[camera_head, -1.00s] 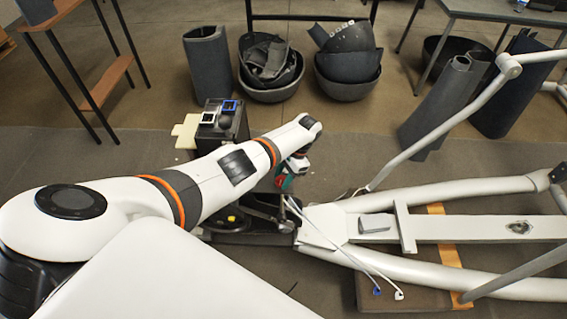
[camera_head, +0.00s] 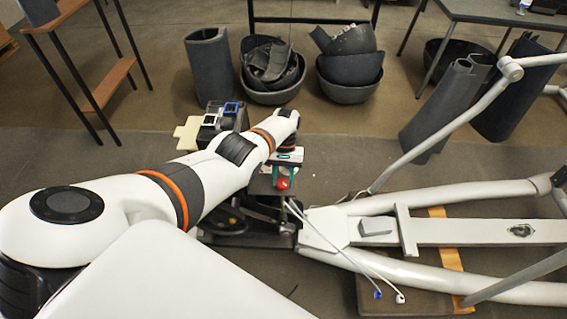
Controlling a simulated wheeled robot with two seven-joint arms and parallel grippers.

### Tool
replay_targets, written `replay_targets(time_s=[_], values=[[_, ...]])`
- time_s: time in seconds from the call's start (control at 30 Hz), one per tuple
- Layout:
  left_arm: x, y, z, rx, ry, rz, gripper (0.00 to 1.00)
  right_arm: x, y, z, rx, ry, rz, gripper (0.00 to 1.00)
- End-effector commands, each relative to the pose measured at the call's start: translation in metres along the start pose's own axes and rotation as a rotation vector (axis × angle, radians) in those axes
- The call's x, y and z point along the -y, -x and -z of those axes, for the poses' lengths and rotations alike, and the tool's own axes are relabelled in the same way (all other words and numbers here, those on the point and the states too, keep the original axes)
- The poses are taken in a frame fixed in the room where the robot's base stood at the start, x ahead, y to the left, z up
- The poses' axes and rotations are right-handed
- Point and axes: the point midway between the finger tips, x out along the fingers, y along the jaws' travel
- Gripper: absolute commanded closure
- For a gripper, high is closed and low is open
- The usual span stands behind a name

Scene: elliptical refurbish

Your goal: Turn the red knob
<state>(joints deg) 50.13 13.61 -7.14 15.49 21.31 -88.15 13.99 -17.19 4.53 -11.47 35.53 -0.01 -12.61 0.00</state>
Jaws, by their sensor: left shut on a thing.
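The red knob (camera_head: 283,183) shows as a small round red shape near the picture's middle, above the dark mechanism at the left end of the white frame. My left arm reaches in from the left, and my left gripper (camera_head: 279,176) is at the knob. Its jaws are shut on the knob, with teal parts showing beside the red. The fingers are small here, so the exact grip and the knob's turn angle cannot be made out. My right gripper is not in view.
A white tubular frame (camera_head: 465,228) fills the right side. Two loose cables (camera_head: 345,255) hang at its left end. A black box (camera_head: 220,122) stands behind my arm. Dark bins (camera_head: 348,90) and curved panels (camera_head: 210,70) stand at the back. Tables are at both back corners.

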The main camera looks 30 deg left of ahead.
Motion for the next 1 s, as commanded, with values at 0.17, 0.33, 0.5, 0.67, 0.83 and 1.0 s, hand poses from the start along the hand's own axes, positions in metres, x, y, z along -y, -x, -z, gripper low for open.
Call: replay_targets(time_s=[0.17, 0.33, 0.5, 0.67, 0.83, 1.0], values=[[-0.002, 0.002, 0.002, -0.002, 0.157, 0.066, 0.85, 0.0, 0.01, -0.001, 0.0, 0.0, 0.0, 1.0], [-0.003, 0.002, 0.001, -0.001, 0.293, 0.122, 0.85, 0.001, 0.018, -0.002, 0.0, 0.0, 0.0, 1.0], [-0.003, 0.002, 0.002, -0.001, 0.407, 0.168, 0.85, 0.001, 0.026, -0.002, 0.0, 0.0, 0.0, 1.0], [-0.004, 0.001, 0.002, 0.0, 0.485, 0.201, 0.85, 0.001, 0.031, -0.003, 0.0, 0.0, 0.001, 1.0], [-0.004, 0.001, 0.001, 0.0, 0.536, 0.223, 0.85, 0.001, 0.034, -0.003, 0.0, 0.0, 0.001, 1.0], [-0.004, 0.0, 0.001, 0.0, 0.56, 0.233, 0.85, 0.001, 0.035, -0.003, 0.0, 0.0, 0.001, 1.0]])
